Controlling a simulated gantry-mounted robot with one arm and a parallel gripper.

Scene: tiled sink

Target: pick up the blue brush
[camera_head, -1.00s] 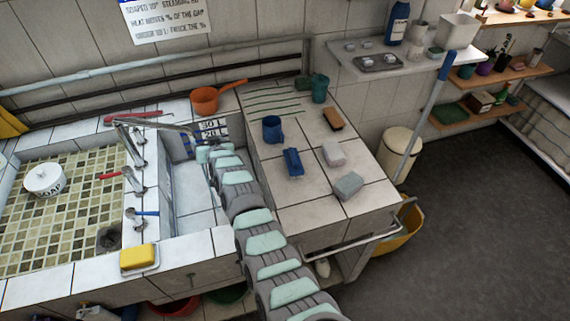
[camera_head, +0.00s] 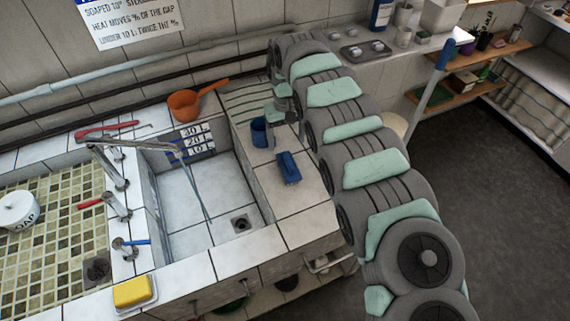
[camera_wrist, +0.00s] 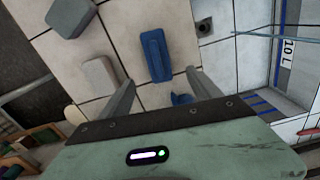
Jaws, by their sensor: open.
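The blue brush (camera_head: 288,168) lies on the white tiled counter to the right of the sink basin. In the wrist view the brush (camera_wrist: 156,55) lies lengthwise, just beyond the fingertips and roughly in line with the gap between them. My gripper (camera_wrist: 160,82) is open and empty above the counter. The fingers are apart from the brush. In the head view my gripper is behind the brush, near the blue mug (camera_head: 259,133), and my arm partly hides it.
The blue mug (camera_wrist: 182,98) shows partly between the fingers. A pale block (camera_wrist: 99,78) and a grey block (camera_wrist: 70,16) lie left of the brush in the wrist view. The sink basin (camera_head: 205,205) is beside the counter. An orange pan (camera_head: 186,105) stands at the back.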

